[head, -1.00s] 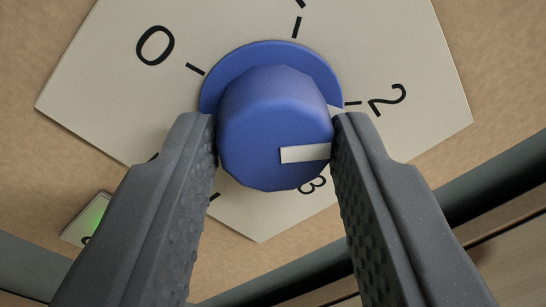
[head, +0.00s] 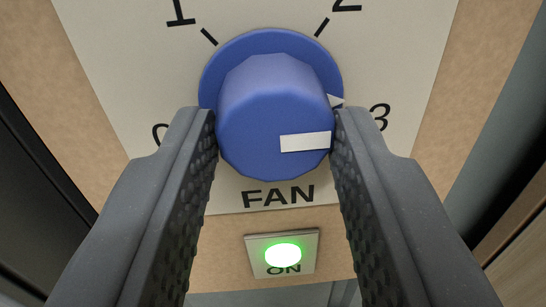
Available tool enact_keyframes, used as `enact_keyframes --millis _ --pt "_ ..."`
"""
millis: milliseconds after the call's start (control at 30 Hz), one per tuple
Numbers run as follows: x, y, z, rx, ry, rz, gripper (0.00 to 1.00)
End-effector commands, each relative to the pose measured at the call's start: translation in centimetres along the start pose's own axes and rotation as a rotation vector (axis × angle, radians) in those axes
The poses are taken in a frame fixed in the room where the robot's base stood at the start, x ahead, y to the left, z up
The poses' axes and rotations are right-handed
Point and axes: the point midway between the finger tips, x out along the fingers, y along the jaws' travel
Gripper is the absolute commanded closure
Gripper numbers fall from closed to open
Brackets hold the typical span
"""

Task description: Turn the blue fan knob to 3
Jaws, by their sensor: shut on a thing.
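The blue fan knob (head: 272,115) is in the middle of the head view, on a pale dial plate (head: 115,55) marked 0, 1, 2 and 3, with FAN printed below. A white pointer bar on the knob's face points right, and a small white mark on its base sits close to the 3 (head: 379,117). My gripper (head: 273,125) is shut on the knob, one dark textured finger on each side. The fingers partly hide the 0 and the 3, and the tick at 3 is not visible.
Below the plate, a small square panel (head: 308,240) marked ON has a glowing green light (head: 283,254). The plate is on a tan board (head: 425,110). Dark and grey edges flank the board on both sides.

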Motion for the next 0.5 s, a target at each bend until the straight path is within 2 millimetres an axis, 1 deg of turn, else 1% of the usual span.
enact_keyframes --millis 200,500 --pt "-0.04 -0.16 0.13 0.148 -0.019 -0.003 0.90" --pt "-0.05 -0.17 0.31 0.259 -0.026 -0.004 0.90"
